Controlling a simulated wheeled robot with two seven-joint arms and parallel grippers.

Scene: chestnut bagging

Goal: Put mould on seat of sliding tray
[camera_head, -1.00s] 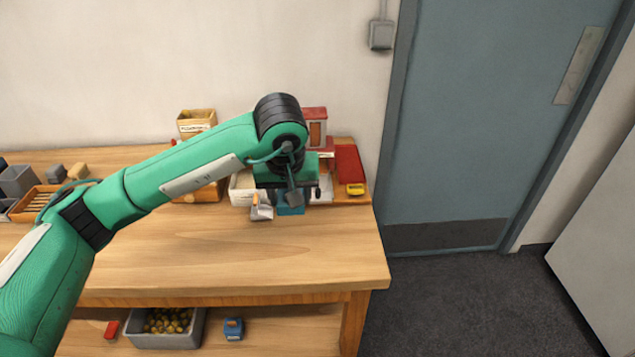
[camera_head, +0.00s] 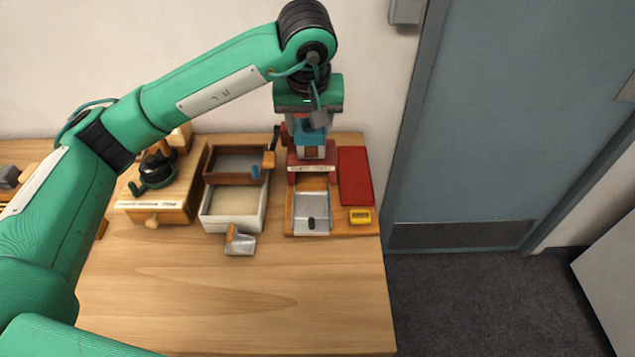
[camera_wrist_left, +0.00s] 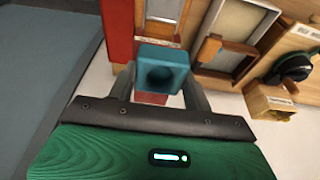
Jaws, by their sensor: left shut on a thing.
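The mould is a teal block (camera_head: 309,138) with a round hollow, seen in the left wrist view (camera_wrist_left: 161,69). My left gripper (camera_head: 306,122) is shut on it, with a finger on each side in the left wrist view (camera_wrist_left: 158,78). In the head view the mould is in front of the red press tower, seemingly raised; its exact height is hard to tell. The sliding tray (camera_head: 311,206) is a pale metal plate with a dark knob, in a wooden frame at the foot of the red press (camera_head: 312,171). The mould is apart from it. My right gripper is not in view.
A red panel (camera_head: 355,176) and a yellow block (camera_head: 359,216) are right of the tray. A white box (camera_head: 234,207) and a metal scoop (camera_head: 240,243) lie to its left, with a wooden drawer unit (camera_head: 158,209) beyond. The front table top (camera_head: 230,300) is clear.

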